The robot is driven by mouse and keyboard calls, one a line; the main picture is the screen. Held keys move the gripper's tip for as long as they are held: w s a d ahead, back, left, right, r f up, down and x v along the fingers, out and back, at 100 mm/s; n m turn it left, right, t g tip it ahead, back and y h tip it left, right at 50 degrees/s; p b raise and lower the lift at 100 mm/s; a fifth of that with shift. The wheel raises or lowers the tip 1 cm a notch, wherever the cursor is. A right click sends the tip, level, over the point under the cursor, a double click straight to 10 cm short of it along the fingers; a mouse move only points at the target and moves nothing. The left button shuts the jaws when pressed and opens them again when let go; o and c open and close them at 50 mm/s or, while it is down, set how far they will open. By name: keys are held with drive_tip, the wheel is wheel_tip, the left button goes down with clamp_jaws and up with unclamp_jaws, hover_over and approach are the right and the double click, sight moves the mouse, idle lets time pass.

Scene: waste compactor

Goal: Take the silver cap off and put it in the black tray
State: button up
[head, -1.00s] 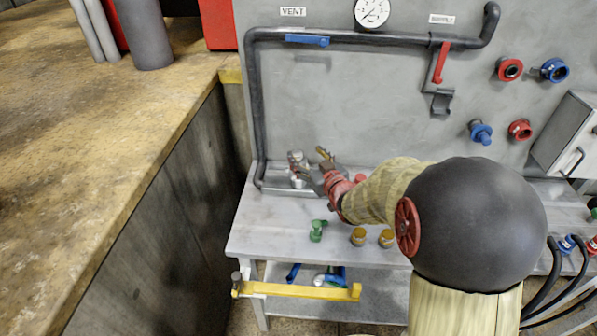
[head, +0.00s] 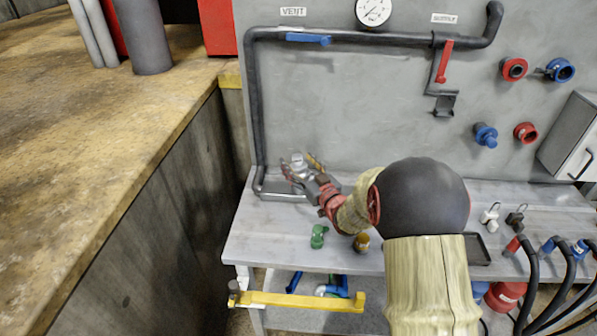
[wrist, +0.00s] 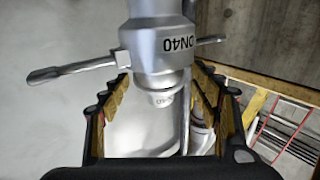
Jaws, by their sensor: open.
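The silver cap (head: 297,160), at the vent pipe's lower end in the head view, is small and partly hidden by my gripper. In the wrist view, a silver fitting marked DN40 (wrist: 168,45) has two side levers, with a narrower silver part (wrist: 162,98) below it. I cannot tell exactly where cap and fitting part. My gripper (head: 306,165) is open, its two padded fingers either side of the narrower part in the wrist view (wrist: 160,85). Contact is not clear. The black tray (head: 478,250) lies on the bench at right, partly hidden by my arm.
A green fitting (head: 318,237) and a brass one (head: 361,243) stand near the bench's front edge. A yellow bar (head: 300,301) runs below that edge. White (head: 490,217) and black (head: 515,220) fittings stand behind the tray. Black hoses (head: 532,285) hang at right.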

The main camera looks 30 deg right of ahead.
drive_tip(key=shift+w, duration=0.3)
drive_tip(key=shift+c, duration=0.7)
drive_tip(key=c, duration=1.4)
drive_tip(key=shift+o, duration=0.2)
